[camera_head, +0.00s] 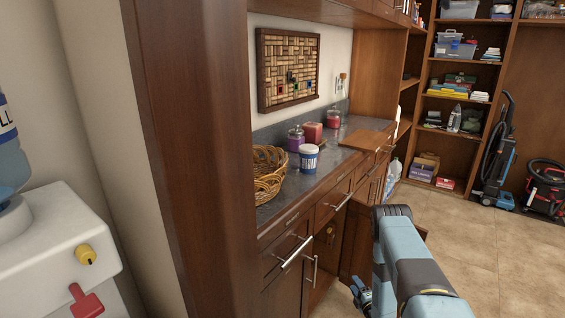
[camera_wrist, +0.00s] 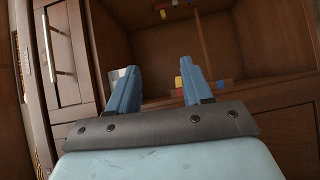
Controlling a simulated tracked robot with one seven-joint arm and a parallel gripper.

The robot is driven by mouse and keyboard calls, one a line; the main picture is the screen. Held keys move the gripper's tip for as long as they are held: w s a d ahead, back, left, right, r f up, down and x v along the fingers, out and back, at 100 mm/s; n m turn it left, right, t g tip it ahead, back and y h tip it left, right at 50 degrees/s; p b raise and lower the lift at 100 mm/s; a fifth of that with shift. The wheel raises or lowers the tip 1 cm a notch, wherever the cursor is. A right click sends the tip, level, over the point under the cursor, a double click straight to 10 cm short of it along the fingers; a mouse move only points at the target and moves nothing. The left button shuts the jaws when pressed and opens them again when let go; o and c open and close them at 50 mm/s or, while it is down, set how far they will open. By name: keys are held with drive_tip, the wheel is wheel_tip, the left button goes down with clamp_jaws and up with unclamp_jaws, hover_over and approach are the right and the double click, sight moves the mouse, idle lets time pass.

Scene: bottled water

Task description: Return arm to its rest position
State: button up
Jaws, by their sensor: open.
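My gripper (camera_head: 361,293) shows low in the head view, beside the lower cabinets and partly hidden by my blue arm. In the wrist view my gripper (camera_wrist: 157,72) has its two blue fingers apart, with nothing visible held between them. It faces the inside of a brown wooden cabinet (camera_wrist: 150,50). A small whitish thing lies behind the left finger, too hidden to name. My arm is bent out over the floor at the lower right of the head view.
The counter (camera_head: 285,205) carries a wicker basket (camera_head: 268,185), jars and a cutting board (camera_head: 366,139). Drawers (camera_head: 288,255) and an open cabinet door are close to my arm. A water dispenser (camera_head: 50,245) stands left. A vacuum cleaner (camera_head: 497,165) stands at the back; the floor right of my arm is clear.

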drive_tip(key=w+r+m+g+h, duration=0.1)
drive_tip(key=w+r, duration=0.3)
drive_tip(key=r, duration=0.4)
drive_tip(key=w+d+r+m+h, duration=0.1)
drive_tip(key=w+r+m, duration=0.1)
drive_tip(key=w+r, duration=0.45)
drive_tip(key=w+r+m+g+h, duration=0.1)
drive_tip(key=w+r, duration=0.1)
drive_tip(key=r, duration=0.8)
drive_tip(key=s+a+r+m+g+h, duration=0.1)
drive_tip(key=s+r+m+g, duration=0.15)
drive_tip(key=r, duration=1.05)
drive_tip(key=s+r+m+g+h, duration=0.1)
drive_tip(key=s+r+m, duration=0.25)
drive_tip(key=r, duration=0.85)
drive_tip(key=s+a+r+m+g, duration=0.35)
drive_tip(key=s+r+m, duration=0.25)
drive_tip(key=s+r, duration=1.3)
drive_tip(key=s+a+m+g, duration=0.1)
drive_tip(key=s+a+m, duration=0.1)
drive_tip(key=s, duration=1.2)
drive_tip(key=s+a+m+g, duration=0.1)
drive_tip(key=s+a+m, duration=0.1)
drive_tip(key=s, duration=1.2)
drive_tip(key=shift+s+a+r+y, duration=0.15)
drive_tip(key=shift+a+r+y, duration=0.1)
drive_tip(key=shift+r+y, duration=0.2)
